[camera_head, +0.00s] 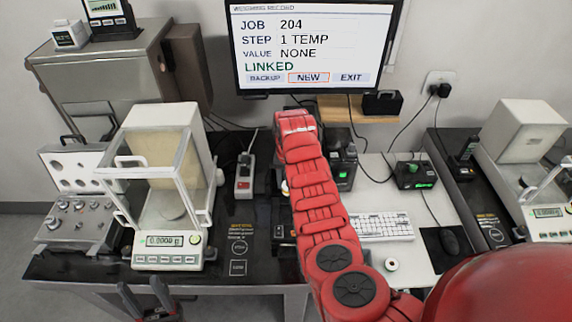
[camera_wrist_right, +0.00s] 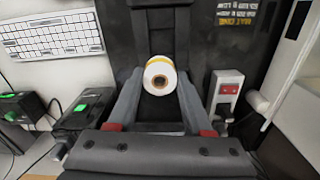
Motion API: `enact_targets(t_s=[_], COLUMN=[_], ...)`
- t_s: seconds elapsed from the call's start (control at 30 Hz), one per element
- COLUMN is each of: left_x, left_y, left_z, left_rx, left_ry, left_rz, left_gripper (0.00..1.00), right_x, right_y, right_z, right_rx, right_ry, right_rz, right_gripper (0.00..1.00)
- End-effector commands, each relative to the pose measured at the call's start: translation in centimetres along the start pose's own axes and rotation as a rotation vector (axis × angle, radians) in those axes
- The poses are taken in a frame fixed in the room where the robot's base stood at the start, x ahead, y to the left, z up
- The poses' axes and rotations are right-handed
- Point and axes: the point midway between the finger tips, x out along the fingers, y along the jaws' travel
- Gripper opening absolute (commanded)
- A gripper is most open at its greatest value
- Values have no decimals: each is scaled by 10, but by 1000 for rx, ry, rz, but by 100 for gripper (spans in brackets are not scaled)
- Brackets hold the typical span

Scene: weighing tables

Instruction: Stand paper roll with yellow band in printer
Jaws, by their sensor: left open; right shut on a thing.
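The paper roll with the yellow band (camera_wrist_right: 159,77) is between the fingers of my right gripper (camera_wrist_right: 158,108) in the right wrist view, its core end facing the camera. The right gripper is shut on it. In the head view my right arm reaches to the back middle and hides most of that gripper. My left gripper (camera_head: 148,300) is open and empty at the bottom left, in front of the table edge. A black device (camera_wrist_right: 162,20) lies beyond the held roll in the wrist view; I cannot tell whether it is the printer.
Black devices with green lights (camera_head: 412,175) stand behind.

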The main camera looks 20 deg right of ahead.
Motion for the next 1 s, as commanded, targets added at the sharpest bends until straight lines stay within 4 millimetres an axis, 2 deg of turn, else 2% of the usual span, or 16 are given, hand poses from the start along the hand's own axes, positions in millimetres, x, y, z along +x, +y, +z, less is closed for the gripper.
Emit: enact_targets(t_s=[0.03, 0.1, 0.33, 0.57, 1.0], left_x=[8, 11, 13, 7, -14], left_y=[0, -1, -1, 0, 1], left_z=[-1, -2, -2, -1, 2], left_rx=[0, 0, 0, 0, 0], left_ry=[0, 0, 0, 0, 0], left_rz=[0, 0, 0, 0, 0], left_gripper=[50, 50, 50, 50, 50], right_x=[4, 11, 23, 36, 76], right_y=[1, 1, 0, 0, 1], right_z=[6, 11, 18, 19, 19], right_rx=[12, 27, 53, 52, 51], right_ry=[-3, -1, -1, -3, -3], right_rz=[2, 1, -1, 0, 1], right_gripper=[0, 0, 0, 0, 0])
